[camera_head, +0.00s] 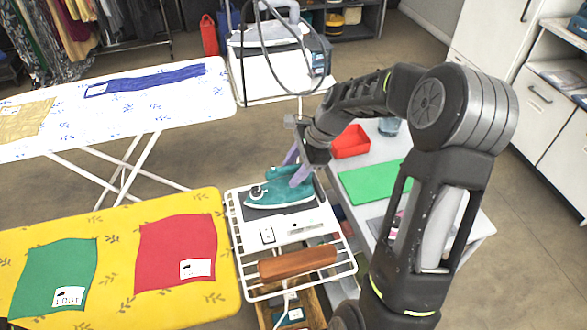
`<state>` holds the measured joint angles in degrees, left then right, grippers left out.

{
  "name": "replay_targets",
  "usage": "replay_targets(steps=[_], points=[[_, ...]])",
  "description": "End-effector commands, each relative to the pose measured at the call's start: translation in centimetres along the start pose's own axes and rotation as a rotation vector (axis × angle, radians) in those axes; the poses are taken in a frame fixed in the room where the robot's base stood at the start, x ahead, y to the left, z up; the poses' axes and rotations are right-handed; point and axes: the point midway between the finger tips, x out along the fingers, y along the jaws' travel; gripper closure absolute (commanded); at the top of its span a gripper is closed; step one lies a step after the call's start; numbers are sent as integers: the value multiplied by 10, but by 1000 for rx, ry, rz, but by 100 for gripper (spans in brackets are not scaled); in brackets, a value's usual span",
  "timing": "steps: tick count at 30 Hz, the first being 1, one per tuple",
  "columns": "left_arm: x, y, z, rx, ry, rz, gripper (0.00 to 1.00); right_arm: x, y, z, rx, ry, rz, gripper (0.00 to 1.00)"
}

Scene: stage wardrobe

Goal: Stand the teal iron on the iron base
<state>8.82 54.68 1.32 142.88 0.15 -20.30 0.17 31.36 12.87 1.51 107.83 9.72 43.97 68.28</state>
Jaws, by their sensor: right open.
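The teal iron (272,194) lies with its long side level on a dark grey pad (238,207) on a white wire-railed stand (308,218) in the middle of the head view. I take this dark pad to be the iron base. My right gripper (294,166) comes down from the upper right with its pale lilac fingers open at the iron's handle. The fingers overlap the handle in this view; I cannot tell whether they touch it. Part of the handle is hidden by them. My left gripper is not in view.
A yellow ironing board (118,225) with green and red cloths stands left. A white board (120,115) stands behind it. A steam station (280,70) with a grey iron is at the back. A side table holds a red tray (351,142) and green mat (372,183).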

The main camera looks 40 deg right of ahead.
Motion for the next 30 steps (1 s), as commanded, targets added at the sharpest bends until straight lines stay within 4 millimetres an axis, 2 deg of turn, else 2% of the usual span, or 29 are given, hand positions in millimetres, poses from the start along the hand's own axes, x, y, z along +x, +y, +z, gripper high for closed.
replay_targets(steps=[8,11,24,30], points=[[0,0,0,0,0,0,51,-9,-1,1,0,1,-3,56],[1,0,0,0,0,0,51,-22,-2,0,0,2,-4,56],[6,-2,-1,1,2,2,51,-107,-1,1,-1,1,-3,56],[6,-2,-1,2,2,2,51,-122,-1,1,-1,0,-1,56]])
